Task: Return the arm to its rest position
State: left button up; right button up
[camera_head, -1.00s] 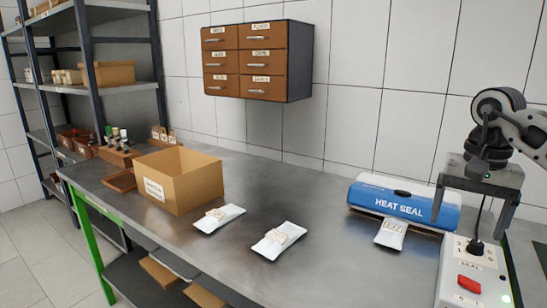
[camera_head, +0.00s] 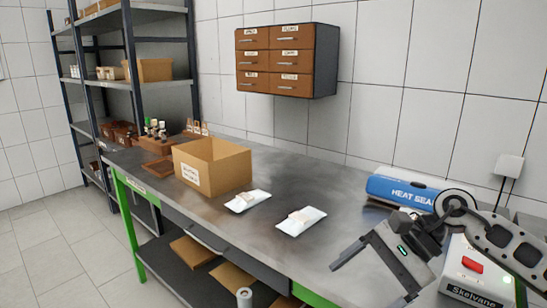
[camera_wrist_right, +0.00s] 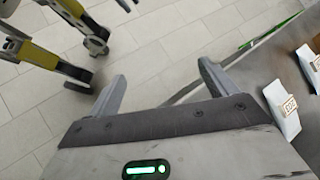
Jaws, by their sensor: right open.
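My right arm comes in at the lower right of the head view. Its gripper (camera_head: 365,286) is open and empty, fingers pointing down and left, in front of the bench's near edge. My left gripper is not in view.
Two white labelled pouches (camera_head: 247,201) (camera_head: 300,221) lie on the metal bench (camera_head: 225,222) beside an open cardboard box (camera_head: 212,165). Drawers (camera_head: 285,60) hang on the wall; shelves (camera_head: 160,85) stand left.

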jog(key=s+a+r+m+t+y, duration=0.2)
jog(key=s+a+m+t+y, duration=0.2)
jog(key=a+m+y, duration=0.75)
jog(key=d+f+m+t+h, duration=0.3)
jog(key=f+m+t+h, duration=0.35)
jog(key=m, duration=1.05)
jog(key=d+f+m+t+h, duration=0.3)
jog(key=f+m+t+h, duration=0.3)
jog(key=m, duration=1.2)
jog(key=s+d+f+m+g+h, duration=0.4)
jog(key=s+f+m+g+h, duration=0.1)
jog(key=s+f+m, duration=0.6)
jog(key=shift+s+d+f+m, duration=0.2)
jog(key=shift+s+f+m, duration=0.15)
jog(key=shift+f+m, duration=0.15)
